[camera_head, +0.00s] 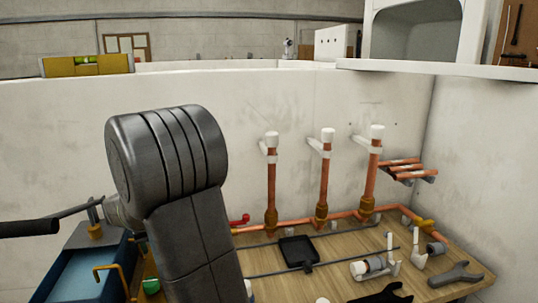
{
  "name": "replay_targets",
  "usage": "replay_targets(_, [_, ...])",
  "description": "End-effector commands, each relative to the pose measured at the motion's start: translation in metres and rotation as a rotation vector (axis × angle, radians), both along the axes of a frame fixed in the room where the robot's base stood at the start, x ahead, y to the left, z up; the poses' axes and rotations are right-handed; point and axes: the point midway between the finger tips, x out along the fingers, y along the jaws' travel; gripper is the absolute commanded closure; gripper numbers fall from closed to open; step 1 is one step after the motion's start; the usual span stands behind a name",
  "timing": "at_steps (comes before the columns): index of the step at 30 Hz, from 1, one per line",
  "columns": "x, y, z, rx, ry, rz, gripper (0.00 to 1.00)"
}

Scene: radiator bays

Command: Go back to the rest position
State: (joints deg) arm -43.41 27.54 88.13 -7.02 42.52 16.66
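My dark grey arm (170,160) rises from the bottom edge, left of the middle, and bends at a large rounded joint. I cannot make out my gripper in this view, nor whether it holds anything. The arm hides part of the bench and wall behind it.
Several copper pipes with white caps (328,135) stand along the wall on the wooden bench (350,262). A black tray (297,251), white fittings (375,267) and a grey wrench (455,275) lie there. A blue bin (90,275) is left; a yellow level (86,66) sits on the wall's top.

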Motion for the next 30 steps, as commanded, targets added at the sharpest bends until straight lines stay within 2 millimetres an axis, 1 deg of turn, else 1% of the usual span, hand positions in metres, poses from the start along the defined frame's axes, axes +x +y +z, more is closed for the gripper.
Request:
replay_targets(28, [0.002,-0.002,-0.001,0.001,0.0,0.484,0.44])
replay_targets(30, [-0.001,-0.007,0.018,0.002,-0.004,0.482,0.44])
